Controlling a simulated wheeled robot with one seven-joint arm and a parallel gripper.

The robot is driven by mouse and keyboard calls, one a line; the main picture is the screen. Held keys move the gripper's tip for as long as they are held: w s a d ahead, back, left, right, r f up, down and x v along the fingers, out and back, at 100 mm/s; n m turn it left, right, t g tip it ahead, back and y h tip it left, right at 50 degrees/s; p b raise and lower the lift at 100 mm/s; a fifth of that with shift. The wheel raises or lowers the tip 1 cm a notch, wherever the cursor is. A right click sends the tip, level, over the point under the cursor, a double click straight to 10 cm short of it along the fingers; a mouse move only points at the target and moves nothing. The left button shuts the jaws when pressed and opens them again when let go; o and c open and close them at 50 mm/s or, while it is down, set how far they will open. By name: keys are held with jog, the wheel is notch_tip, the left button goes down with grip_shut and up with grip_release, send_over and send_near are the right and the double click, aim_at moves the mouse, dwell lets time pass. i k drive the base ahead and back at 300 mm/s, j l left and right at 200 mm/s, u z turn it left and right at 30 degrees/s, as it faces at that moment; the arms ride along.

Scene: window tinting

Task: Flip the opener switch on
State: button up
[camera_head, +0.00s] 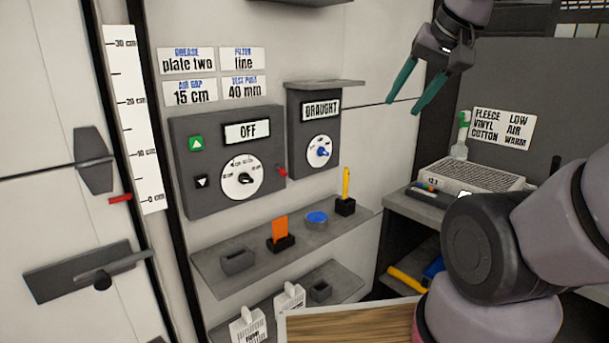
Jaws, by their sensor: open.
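My gripper (404,106) is at the upper right, open and empty, its two green fingers pointing down and left. It is apart from the panels on the wall. A grey control box (205,196) on the wall has a display (247,132) reading OFF, a green up button (196,144), a black down button (201,182) and a white dial (241,178). A small red part (282,171) sits at its right side. No switch is labelled as the opener, so I cannot tell which one it is.
A DRAUGHT box (300,160) with a blue-knobbed dial (319,151) is right of the control box. A shelf (215,280) below holds an orange card (280,229), a blue disc (316,217) and a yellow tool (346,183). My arm covers the lower right.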

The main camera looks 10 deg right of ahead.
aim_at(283, 173)
jog(key=k+j+z, duration=0.3)
jog(key=j, duration=0.2)
jog(key=k+j+z, duration=0.2)
jog(key=j+z, duration=0.15)
jog(key=k+j+z, duration=0.1)
jog(key=k+j, duration=0.65)
jog(key=j, duration=0.25)
jog(key=k+j+z, duration=0.1)
jog(key=k+j, duration=0.65)
jog(key=j, duration=0.15)
jog(key=i+l+u, duration=0.1)
jog(key=i+l, duration=0.2)
jog(key=i, duration=0.15)
jog(key=i+l+u, duration=0.1)
jog(key=i+l, duration=0.25)
jog(key=i, duration=0.1)
